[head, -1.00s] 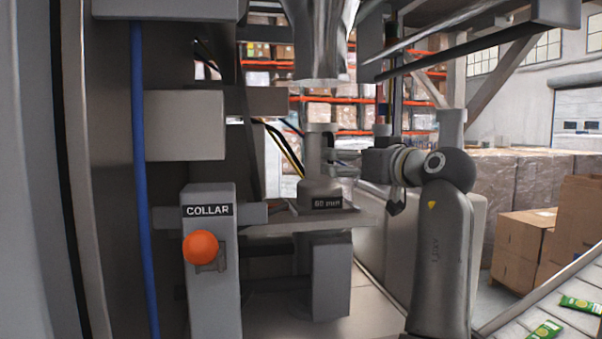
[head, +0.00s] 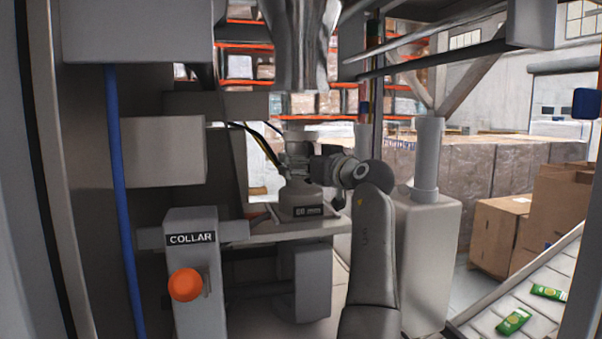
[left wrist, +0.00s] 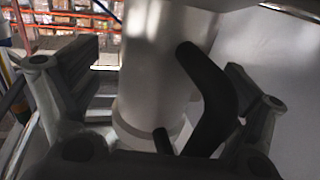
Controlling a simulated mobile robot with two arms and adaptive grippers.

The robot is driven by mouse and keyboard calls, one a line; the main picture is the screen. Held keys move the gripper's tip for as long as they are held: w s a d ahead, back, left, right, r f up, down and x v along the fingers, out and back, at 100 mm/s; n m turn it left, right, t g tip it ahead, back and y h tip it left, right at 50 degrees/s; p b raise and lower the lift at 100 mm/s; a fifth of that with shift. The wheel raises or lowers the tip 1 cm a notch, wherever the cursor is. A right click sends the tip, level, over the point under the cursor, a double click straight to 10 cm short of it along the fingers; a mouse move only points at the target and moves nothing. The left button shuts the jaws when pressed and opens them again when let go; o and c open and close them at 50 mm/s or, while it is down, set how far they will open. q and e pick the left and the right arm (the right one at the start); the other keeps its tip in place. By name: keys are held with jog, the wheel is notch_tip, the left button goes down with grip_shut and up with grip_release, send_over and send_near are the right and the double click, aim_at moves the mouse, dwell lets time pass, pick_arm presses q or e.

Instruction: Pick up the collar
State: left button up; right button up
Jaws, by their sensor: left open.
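The grey collar (head: 302,197) stands upright on a small grey shelf (head: 255,234). It has a wide base with a dark size label and a cylindrical neck. My left gripper (head: 291,163) is at the neck, with the arm reaching up from below. In the left wrist view, the pale cylinder (left wrist: 152,75) rises between my open fingers. A dark bent bar (left wrist: 215,95) crosses in front of its right side; I cannot tell what it belongs to. Contact between fingers and neck is not clear. My right gripper is not in view.
A post marked COLLAR (head: 190,239) with an orange knob (head: 185,285) stands front left of the shelf. A shiny metal funnel (head: 301,45) hangs above the collar. Grey boxes (head: 163,150) stand left. A conveyor (head: 520,300) with green packets and cardboard boxes are right.

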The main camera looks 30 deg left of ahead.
pick_arm(q)
jog(key=shift+w+a, duration=0.1)
jog(key=shift+a, duration=0.2)
jog(key=shift+d, duration=0.2)
jog(key=c, duration=1.4)
jog(key=shift+a, duration=0.1)
jog(key=shift+c, duration=0.4)
jog(key=shift+r, duration=0.1)
